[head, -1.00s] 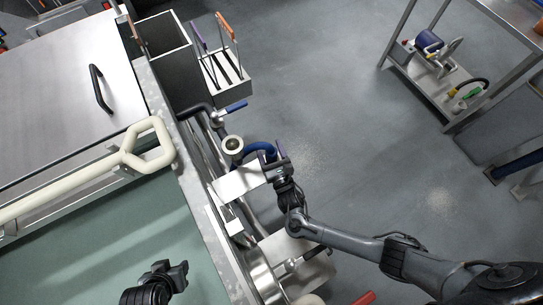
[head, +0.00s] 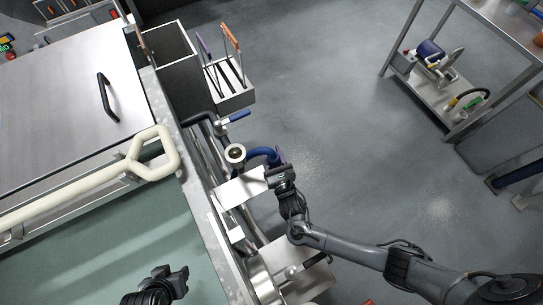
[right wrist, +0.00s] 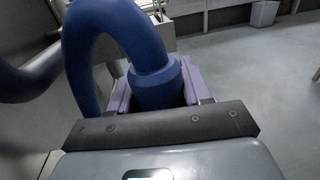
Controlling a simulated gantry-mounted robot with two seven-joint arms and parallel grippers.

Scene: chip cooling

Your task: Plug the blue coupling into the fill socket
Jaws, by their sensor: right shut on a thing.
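My right gripper (head: 279,166) is shut on the blue coupling. In the right wrist view the coupling (right wrist: 156,86) sits between the purple fingers (right wrist: 192,82), and a thick blue hose (right wrist: 88,45) arches up and over from it. In the head view the blue hose (head: 260,153) curves left from the gripper towards a round, pale-rimmed port (head: 235,154). This port may be the fill socket; no label shows. The coupling's lower end is hidden by the gripper. My left gripper (head: 182,281) is low in the head view, over the green surface, apart from the hose; its jaw gap is unclear.
A white plate (head: 241,187) lies just below the port. A blue-handled valve (head: 238,116) and a caddy with upright handles (head: 229,85) stand above it. A cream pipe handle (head: 154,153) is on the left. Open floor (head: 350,130) lies right, with a metal shelf beyond.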

